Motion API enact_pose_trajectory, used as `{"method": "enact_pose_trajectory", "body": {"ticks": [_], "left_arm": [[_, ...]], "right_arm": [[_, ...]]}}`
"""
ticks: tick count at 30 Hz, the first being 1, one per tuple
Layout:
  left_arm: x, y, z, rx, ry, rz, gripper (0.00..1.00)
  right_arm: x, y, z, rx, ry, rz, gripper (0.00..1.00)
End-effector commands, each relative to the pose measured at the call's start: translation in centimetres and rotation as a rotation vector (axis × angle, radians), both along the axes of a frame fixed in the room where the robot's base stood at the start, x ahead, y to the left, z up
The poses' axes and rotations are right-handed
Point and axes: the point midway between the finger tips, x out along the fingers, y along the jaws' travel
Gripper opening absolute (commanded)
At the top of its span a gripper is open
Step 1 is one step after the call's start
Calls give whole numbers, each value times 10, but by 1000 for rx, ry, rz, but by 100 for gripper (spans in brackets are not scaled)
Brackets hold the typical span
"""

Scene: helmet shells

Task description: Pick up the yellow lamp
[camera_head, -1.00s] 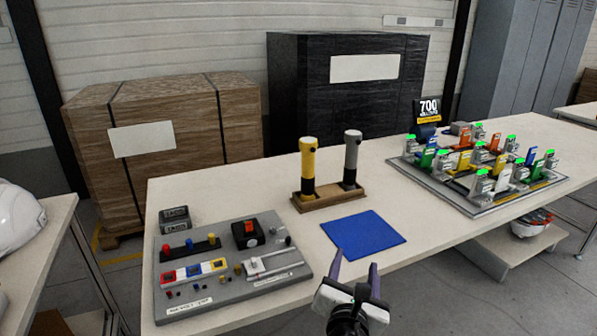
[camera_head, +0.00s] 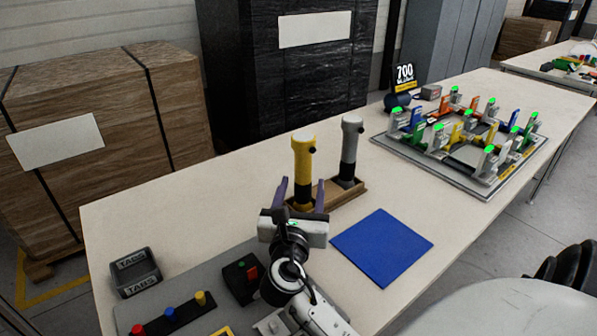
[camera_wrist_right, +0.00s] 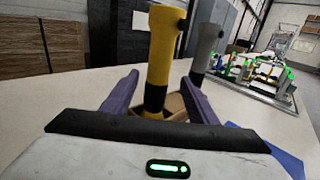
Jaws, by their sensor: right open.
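The yellow lamp (camera_head: 303,163) stands upright in a wooden holder (camera_head: 347,195), with a black band low on its body. A grey lamp (camera_head: 349,143) of the same shape stands to its right in the same holder. My right gripper (camera_head: 301,190) is open in front of the yellow lamp, its purple fingers pointing at it. In the right wrist view the yellow lamp (camera_wrist_right: 163,50) rises between the two open fingers (camera_wrist_right: 155,98), toward their far ends; contact is not visible. The grey lamp (camera_wrist_right: 205,48) is just beyond the right finger. My left gripper is not in view.
A blue mat (camera_head: 382,247) lies right of my right arm. A grey board with buttons (camera_head: 185,322) and a tabs bin (camera_head: 135,272) are at the front left. A fixture board (camera_head: 463,150) with several clamps stands at the back right. The table between is clear.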

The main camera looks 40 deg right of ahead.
Motion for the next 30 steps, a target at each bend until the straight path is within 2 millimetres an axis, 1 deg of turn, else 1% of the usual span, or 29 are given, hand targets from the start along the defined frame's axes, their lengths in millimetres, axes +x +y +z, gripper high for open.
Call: {"method": "enact_pose_trajectory", "body": {"ticks": [6, 9, 12, 18, 20, 27, 30], "left_arm": [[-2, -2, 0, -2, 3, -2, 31], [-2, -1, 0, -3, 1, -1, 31], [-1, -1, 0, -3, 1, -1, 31], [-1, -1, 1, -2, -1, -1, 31], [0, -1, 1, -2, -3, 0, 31], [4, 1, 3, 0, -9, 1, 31], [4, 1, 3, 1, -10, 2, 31]], "right_arm": [[23, -24, 2, -2, 0, -1, 53], [30, -33, 1, -1, 1, -1, 53], [33, -37, 1, 1, -1, 0, 53], [34, -38, 1, 1, 0, 1, 53], [34, -38, 1, 1, 0, 0, 45], [33, -38, 1, 1, 0, 0, 4], [34, -37, 2, 0, -2, 1, 3]]}}
